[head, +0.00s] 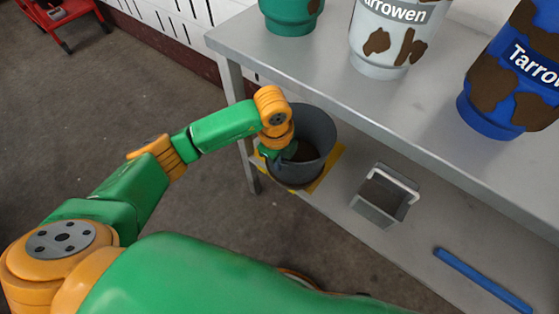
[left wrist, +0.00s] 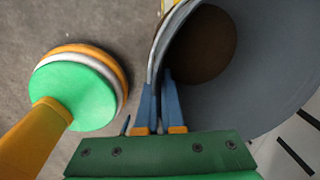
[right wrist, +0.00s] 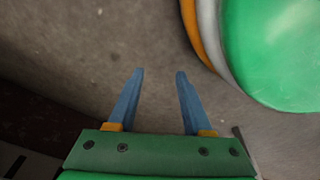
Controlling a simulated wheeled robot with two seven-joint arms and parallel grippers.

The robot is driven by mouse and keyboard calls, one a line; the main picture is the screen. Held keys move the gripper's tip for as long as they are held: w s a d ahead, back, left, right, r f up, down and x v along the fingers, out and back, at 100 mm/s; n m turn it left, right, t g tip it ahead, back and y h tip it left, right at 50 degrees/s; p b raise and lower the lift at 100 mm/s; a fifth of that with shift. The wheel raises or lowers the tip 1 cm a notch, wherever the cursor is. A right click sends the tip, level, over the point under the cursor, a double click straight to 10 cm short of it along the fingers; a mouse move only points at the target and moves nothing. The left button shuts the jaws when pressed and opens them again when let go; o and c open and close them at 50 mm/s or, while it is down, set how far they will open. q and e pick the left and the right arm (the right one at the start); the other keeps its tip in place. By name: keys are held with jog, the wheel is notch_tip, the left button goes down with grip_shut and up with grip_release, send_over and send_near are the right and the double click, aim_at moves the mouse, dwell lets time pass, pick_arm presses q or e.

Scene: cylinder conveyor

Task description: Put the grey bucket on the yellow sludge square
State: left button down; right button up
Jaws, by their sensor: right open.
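The grey bucket (head: 318,128) is at the left end of the lower shelf in the head view, with something brown inside. The yellow sludge square (head: 328,170) shows under and around its right and lower edges. I cannot tell whether the bucket touches it. My left gripper (left wrist: 158,80) is closed with one finger on each side of the bucket's rim; the bucket (left wrist: 268,62) fills the right of the left wrist view. In the head view my left wrist hides part of the bucket. My right gripper (right wrist: 159,74) is open and empty above the floor.
A grey metal table (head: 300,48) overhangs the shelf, carrying green (head: 290,18), white (head: 377,62) and blue (head: 487,112) containers with brown stains. A small grey bin (head: 378,207) and a blue bar (head: 483,281) lie right of the bucket.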

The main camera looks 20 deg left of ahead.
pick_arm(q)
jog(key=c, duration=1)
grip_release()
jog(key=shift+f, duration=0.1)
jog(key=shift+c, duration=0.2)
pick_arm(e)
jog(key=shift+w, duration=0.1)
pick_arm(q)
notch_tip(320, 180, up, 8)
jog(key=p, duration=0.2)
jog(key=shift+s, duration=0.4)
pick_arm(e)
jog(key=shift+s+d+r, duration=0.25)
jog(key=shift+s+d, duration=0.7)
jog(key=shift+s, duration=0.25)
pick_arm(q)
jog(key=shift+a+f, duration=0.1)
jog(key=shift+f, duration=0.05)
pick_arm(e)
jog(key=shift+s, duration=0.1)
